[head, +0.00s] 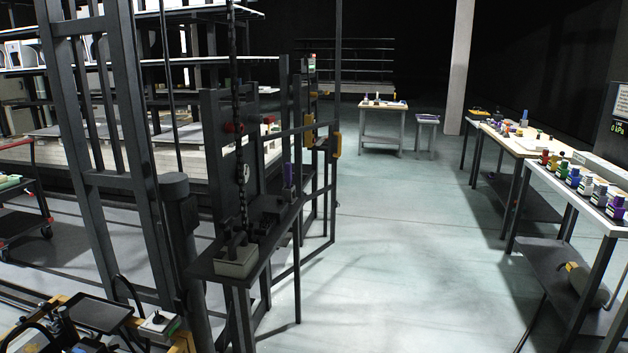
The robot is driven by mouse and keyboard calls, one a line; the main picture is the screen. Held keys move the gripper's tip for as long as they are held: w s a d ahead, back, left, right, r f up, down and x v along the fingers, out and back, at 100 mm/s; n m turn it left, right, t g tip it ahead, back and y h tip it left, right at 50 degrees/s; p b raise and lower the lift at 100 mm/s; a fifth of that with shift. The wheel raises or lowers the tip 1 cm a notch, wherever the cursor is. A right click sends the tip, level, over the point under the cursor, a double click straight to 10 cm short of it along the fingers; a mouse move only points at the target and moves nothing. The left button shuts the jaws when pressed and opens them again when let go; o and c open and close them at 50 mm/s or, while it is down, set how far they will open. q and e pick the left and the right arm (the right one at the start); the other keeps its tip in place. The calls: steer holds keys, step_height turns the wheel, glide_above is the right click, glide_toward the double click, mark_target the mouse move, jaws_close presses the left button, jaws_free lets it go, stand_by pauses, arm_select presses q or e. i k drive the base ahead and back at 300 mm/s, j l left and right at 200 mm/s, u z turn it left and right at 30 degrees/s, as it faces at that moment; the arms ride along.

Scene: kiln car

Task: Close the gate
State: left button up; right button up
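A dark metal barred frame, which looks like the gate (312,129), stands at the middle of the head view, right of a dark panel and posts. I see it at a steep slant. A yellow fitting (335,145) sits on its right upright, with open floor to the right. I cannot tell for sure which bars belong to the gate and which to the fixed frame, or how far it is open. Neither of my grippers is in view.
A narrow dark shelf (262,238) with a box and a hanging chain (240,130) stands in front of the gate. A tall dark frame (100,130) is at left. Tables with bottles (585,187) line the right. The floor (400,240) between is clear.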

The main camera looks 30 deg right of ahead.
mark_target(335, 147)
steer(key=i+l+z, duration=1.15)
steer(key=i, duration=0.45)
steer(key=i+j+z, duration=0.15)
steer(key=i+z, duration=0.15)
steer(key=i, duration=0.4)
steer(key=i+u, duration=0.1)
steer(key=i, duration=0.35)
steer(key=i+l+u, duration=0.15)
steer(key=i, duration=0.35)
steer(key=i+l+u, duration=0.1)
steer(key=i, duration=0.35)
steer(key=i+l+u, duration=0.25)
steer(key=i+u, duration=0.2)
steer(key=i+l+u, duration=0.95)
steer(key=l, duration=0.15)
